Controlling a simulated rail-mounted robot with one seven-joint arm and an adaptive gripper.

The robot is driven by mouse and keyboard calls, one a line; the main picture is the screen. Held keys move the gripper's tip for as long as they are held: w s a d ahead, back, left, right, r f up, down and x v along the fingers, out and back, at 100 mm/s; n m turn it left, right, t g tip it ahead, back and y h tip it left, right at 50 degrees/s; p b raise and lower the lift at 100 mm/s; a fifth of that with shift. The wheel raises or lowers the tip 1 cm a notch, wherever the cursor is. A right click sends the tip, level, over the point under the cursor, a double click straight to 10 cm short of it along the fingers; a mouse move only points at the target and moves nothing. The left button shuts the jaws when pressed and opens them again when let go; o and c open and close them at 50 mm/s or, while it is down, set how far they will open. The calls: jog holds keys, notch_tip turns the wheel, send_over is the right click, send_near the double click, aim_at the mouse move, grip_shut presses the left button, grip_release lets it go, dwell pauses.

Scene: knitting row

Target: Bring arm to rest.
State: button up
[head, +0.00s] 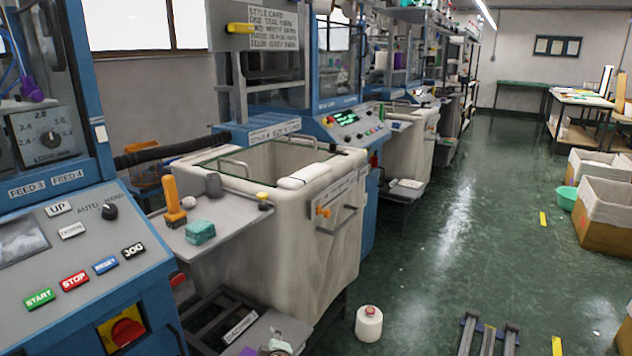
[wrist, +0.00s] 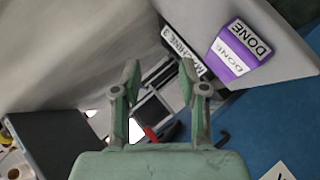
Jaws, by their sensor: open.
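My gripper (wrist: 160,75) shows in the wrist view as a green body with two fingers spread apart. The gap between the fingertips is empty, and beyond it lie dark and white machine parts and a bit of red. A purple block marked DONE (wrist: 236,52) sits on a grey panel to the right of the fingers, apart from them. In the head view, small pale green and purple shapes show at the bottom edge, but I cannot tell whether any of them is my gripper.
A control panel (head: 75,255) with coloured buttons stands at left. A shelf (head: 172,236) holds an orange-handled tool (head: 174,205) and a teal block (head: 200,231) beside a large cream bin (head: 270,240).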

jog(key=s+d+f+m+g+h, duration=0.1)
jog(key=d+f+m+g+h, duration=0.15)
jog(key=d+f+m, duration=0.55)
jog(key=s+d+f+m+g+h, duration=0.15)
jog(key=d+f+g, duration=0.25)
jog(key=d, duration=0.8)
jog(key=s+d+f+m+g, duration=0.5)
jog(key=s+d+f+m, duration=0.15)
jog(key=s+d, duration=0.25)
jog(key=s+f+g, duration=0.4)
jog(key=s+f, duration=0.1)
jog(key=s, duration=0.7)
jog(key=s+f+g, duration=0.3)
jog(key=s+f, duration=0.2)
jog(key=s, duration=0.6)
jog(key=s+f+g, duration=0.4)
jog(key=s+f, duration=0.1)
jog(key=s, duration=0.7)
jog(key=w+r+t+p, duration=0.3)
jog(key=w+r+p, duration=0.1)
jog(key=r+p, duration=1.1)
jog(key=p, duration=0.4)
jog(key=shift+w+d+r+p, duration=0.15)
jog(key=shift+d+r+p, duration=0.05)
jog(key=shift+r+p, duration=0.2)
